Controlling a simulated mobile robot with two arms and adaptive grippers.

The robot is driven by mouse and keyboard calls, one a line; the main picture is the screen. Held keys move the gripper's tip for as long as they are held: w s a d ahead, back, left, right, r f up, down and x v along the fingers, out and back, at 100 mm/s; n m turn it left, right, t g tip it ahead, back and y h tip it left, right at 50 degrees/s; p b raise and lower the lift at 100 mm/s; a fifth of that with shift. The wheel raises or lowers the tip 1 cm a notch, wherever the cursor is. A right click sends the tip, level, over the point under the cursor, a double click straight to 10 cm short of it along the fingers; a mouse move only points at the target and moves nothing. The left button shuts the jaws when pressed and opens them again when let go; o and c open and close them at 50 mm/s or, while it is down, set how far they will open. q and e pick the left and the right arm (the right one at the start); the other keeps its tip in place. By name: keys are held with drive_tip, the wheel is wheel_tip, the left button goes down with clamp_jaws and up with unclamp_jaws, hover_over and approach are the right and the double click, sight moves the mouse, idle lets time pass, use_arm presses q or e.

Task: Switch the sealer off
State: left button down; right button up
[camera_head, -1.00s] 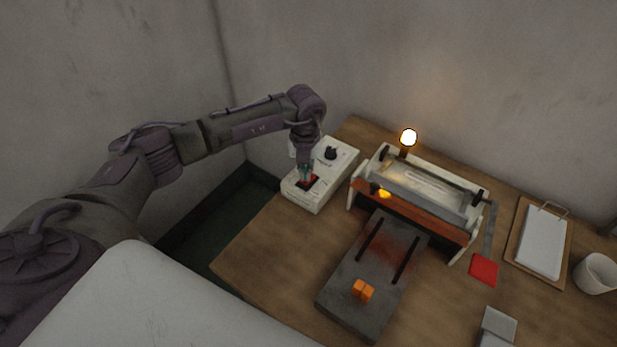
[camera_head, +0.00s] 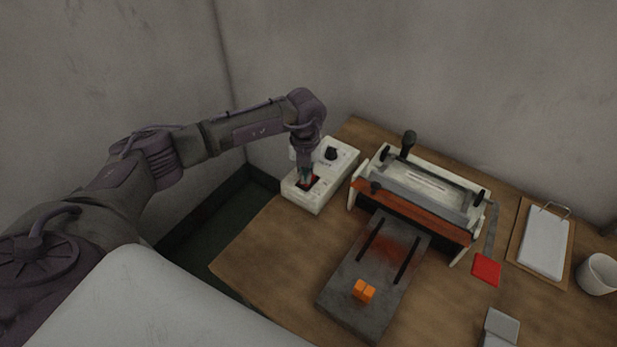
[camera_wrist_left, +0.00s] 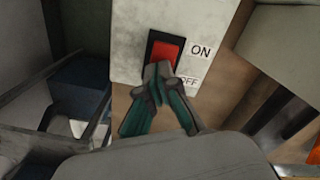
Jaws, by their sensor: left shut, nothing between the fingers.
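The white control box (camera_head: 341,165) stands at the table's back left, with a black knob (camera_head: 331,153) on top. Its red rocker switch (camera_wrist_left: 166,51) sits in a black frame beside ON and OFF labels in the left wrist view. My left gripper (camera_head: 306,178) is shut and empty, with its fingertips (camera_wrist_left: 158,72) at the OFF end of the switch and hiding that end. The sealer (camera_head: 425,185) stands right of the box; its lamp (camera_head: 409,138) and the small front light (camera_head: 376,187) are dark. My right gripper is not in view.
A dark plate (camera_head: 354,286) with an orange block (camera_head: 364,291) lies before the sealer. A red square (camera_head: 486,269), a clipboard (camera_head: 543,243) and a white cup (camera_head: 598,273) are to the right. The table's front left is clear.

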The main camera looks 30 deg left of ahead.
use_arm(q)
drive_tip(key=shift+s, duration=0.1)
drive_tip(key=shift+r+p, duration=0.85)
drive_tip(key=shift+r, duration=0.05)
drive_tip(key=shift+r+p, duration=1.55)
drive_tip(key=shift+r, duration=0.95)
drive_tip(key=shift+f, duration=0.1)
